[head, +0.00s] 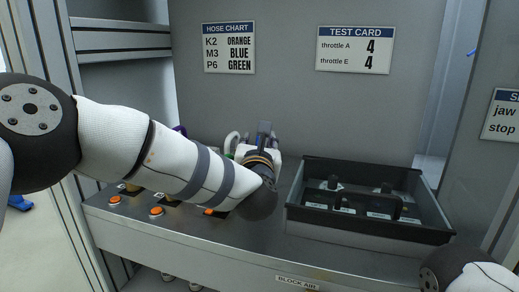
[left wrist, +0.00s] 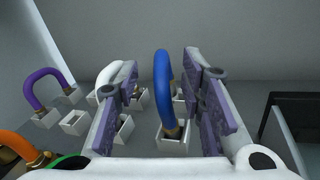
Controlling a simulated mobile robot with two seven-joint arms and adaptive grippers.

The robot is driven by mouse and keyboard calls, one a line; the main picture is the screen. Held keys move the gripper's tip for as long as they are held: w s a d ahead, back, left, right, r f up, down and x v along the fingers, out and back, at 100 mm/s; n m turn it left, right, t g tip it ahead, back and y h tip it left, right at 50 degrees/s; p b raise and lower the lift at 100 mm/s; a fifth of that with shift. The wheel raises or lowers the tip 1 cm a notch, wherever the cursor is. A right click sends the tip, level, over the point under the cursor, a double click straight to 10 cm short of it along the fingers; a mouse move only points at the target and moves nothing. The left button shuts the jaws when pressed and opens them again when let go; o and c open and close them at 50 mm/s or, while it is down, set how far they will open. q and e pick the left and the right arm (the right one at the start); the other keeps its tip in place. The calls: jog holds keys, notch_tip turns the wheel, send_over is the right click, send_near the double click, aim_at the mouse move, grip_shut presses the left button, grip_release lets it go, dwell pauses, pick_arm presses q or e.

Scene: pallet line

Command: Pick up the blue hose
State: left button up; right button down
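The blue hose (left wrist: 162,88) is an upright arch in the left wrist view. Its near brass end stands in a white square socket (left wrist: 172,142), and its far end goes down behind, near another socket. My left gripper (left wrist: 160,78) is open, with one purple-padded finger on each side of the hose. A gap shows on both sides, wider on the left. In the head view my left arm reaches over the bench and its gripper (head: 264,138) is partly hidden by the wrist; I cannot clearly make out the hose there. My right gripper is out of view.
A purple hose (left wrist: 45,85), a white hose (left wrist: 118,75) and orange and green hoses stand close by on the left. A black open tray (head: 300,222) is on the bench right of my left gripper. Orange buttons (head: 156,211) line the front edge. A hose chart (head: 229,47) hangs behind.

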pick_arm(q)
jog(key=shift+w+f, duration=0.15)
jog(key=shift+w, duration=0.55)
grip_shut()
